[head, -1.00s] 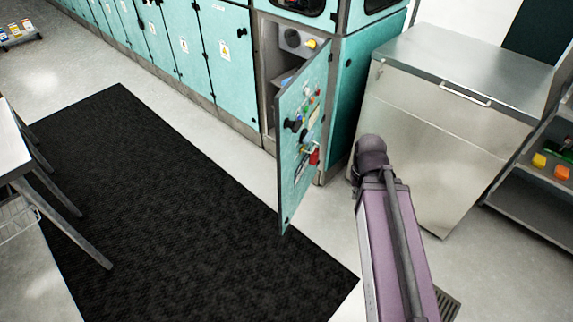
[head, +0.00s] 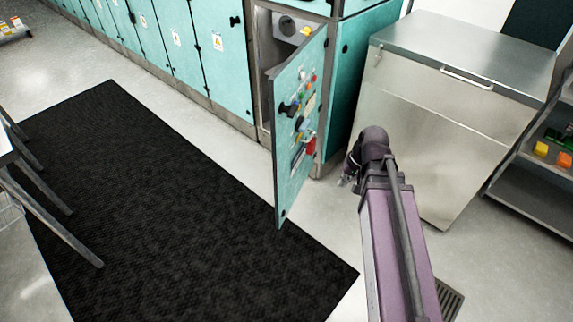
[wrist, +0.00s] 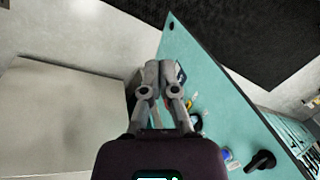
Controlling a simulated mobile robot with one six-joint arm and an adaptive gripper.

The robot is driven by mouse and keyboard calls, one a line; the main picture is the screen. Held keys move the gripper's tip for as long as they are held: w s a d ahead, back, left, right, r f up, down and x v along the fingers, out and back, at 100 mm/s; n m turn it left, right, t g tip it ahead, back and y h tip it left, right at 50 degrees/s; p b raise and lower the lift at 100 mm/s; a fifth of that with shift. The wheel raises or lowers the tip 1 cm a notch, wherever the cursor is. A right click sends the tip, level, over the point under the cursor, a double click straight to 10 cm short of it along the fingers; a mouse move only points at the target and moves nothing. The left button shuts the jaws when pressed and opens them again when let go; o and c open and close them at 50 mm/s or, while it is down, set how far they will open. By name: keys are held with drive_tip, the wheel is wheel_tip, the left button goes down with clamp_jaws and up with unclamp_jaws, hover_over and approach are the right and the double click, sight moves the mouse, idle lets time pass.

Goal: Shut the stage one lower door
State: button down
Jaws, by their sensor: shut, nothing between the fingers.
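The stage one lower door (head: 292,190) is a teal panel that stands wide open from its cabinet in the head view. The face turned towards me carries knobs, coloured parts and a red piece. In the wrist view the door (wrist: 195,65) slants across the middle and right. My gripper (head: 342,182) is to the right of the door in the head view, beyond the end of my purple arm. In the wrist view my gripper (wrist: 158,70) is shut and empty, its tips overlapping the door's edge in the picture. I cannot tell whether they touch it.
The open cabinet bay (head: 265,60) is behind the door. A steel chest with a handle (head: 435,125) stands close on the right, with a shelf (head: 535,190) beyond. A black mat (head: 150,200) covers the floor at left, and table legs (head: 45,215) stand at far left.

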sight(282, 155)
drive_tip(key=w+a+f+m+t+y+b, duration=0.2)
drive_tip(key=w+f+y+b, duration=0.5)
drive_tip(key=b, duration=0.8)
drive_tip(key=w+a+f+m+t+y+b, duration=0.1)
drive_tip(key=w+a+f+t+y+b, duration=0.2)
drive_tip(key=w+b, duration=0.9)
wheel_tip(282, 155, down, 5)
drive_tip(key=y+b, duration=0.3)
drive_tip(key=b, duration=0.1)
drive_tip(key=shift+a+m+t+y, duration=0.2)
drive_tip(key=shift+m+t+y, duration=0.2)
drive_tip(key=shift+a, duration=0.1)
drive_tip(key=x, duration=1.3)
drive_tip(key=shift+w+a, duration=0.1)
drive_tip(key=shift+a, duration=0.3)
drive_tip(key=shift+d, duration=0.15)
